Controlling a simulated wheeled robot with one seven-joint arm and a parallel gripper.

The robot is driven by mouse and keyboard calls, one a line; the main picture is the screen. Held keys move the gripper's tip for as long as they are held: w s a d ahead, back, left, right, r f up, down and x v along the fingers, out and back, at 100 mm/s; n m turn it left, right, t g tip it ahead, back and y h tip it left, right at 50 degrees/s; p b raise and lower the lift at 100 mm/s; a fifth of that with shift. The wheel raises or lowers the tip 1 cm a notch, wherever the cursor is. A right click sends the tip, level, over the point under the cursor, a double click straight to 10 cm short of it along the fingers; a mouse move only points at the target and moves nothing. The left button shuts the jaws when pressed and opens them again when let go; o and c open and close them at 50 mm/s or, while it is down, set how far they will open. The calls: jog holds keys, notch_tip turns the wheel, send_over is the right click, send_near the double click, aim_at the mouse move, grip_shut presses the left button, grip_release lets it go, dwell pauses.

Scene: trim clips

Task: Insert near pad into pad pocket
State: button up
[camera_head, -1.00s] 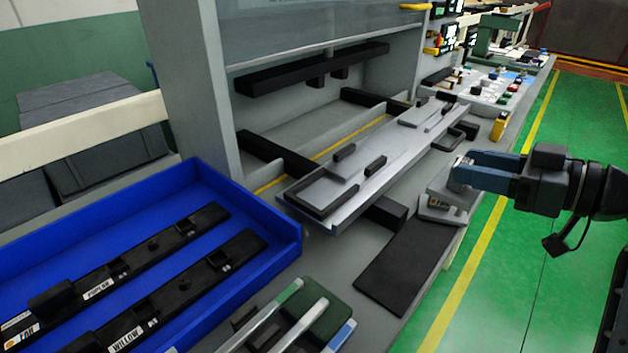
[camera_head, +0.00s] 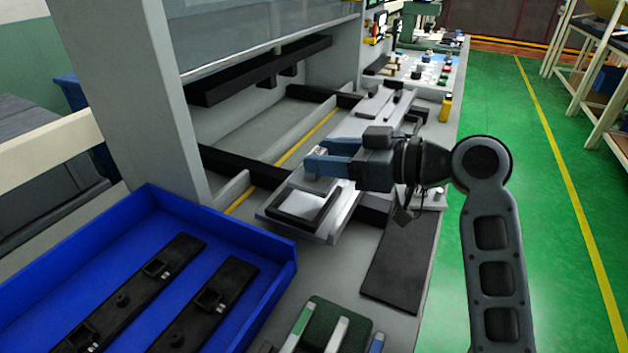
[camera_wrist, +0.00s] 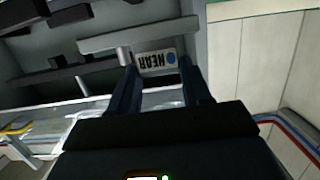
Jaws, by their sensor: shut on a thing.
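My gripper (camera_head: 312,165) is shut on the near pad, a small piece whose white label (camera_wrist: 157,60) reads "NEAR" upside down beside a blue dot in the wrist view. In the head view the pad (camera_head: 318,151) is mostly hidden by the blue fingers. The fingers hold it above the near part of a long silver fixture (camera_head: 349,205). A black rectangular frame (camera_head: 290,219) lies on the fixture's near end, just below and in front of the fingers; I cannot tell whether it is the pad pocket. The gap between pad and fixture is unclear.
A blue tray (camera_head: 245,245) with black strips stands at the lower left. A dark mat (camera_head: 400,275) lies on the bench right of the fixture. A green block (camera_head: 335,325) with pale bars is at the front. A grey upright panel (camera_head: 140,80) rises at the left.

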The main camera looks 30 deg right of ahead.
aim_at(316, 183)
jog(key=shift+w+a+f, duration=0.2)
jog(key=shift+a+f, duration=0.2)
jog(key=shift+a, duration=0.1)
jog(key=shift+w+a+f, duration=0.2)
jog(key=shift+a+f, duration=0.2)
jog(key=shift+a, duration=0.1)
jog(key=shift+f, duration=1.9)
jog(key=shift+f, duration=0.1)
jog(key=o, duration=1.1)
jog(key=shift+r+p, duration=0.2)
jog(key=shift+p, duration=0.1)
jog(key=b+v, duration=0.1)
jog(key=v, duration=1.1)
jog(key=shift+b, duration=0.35)
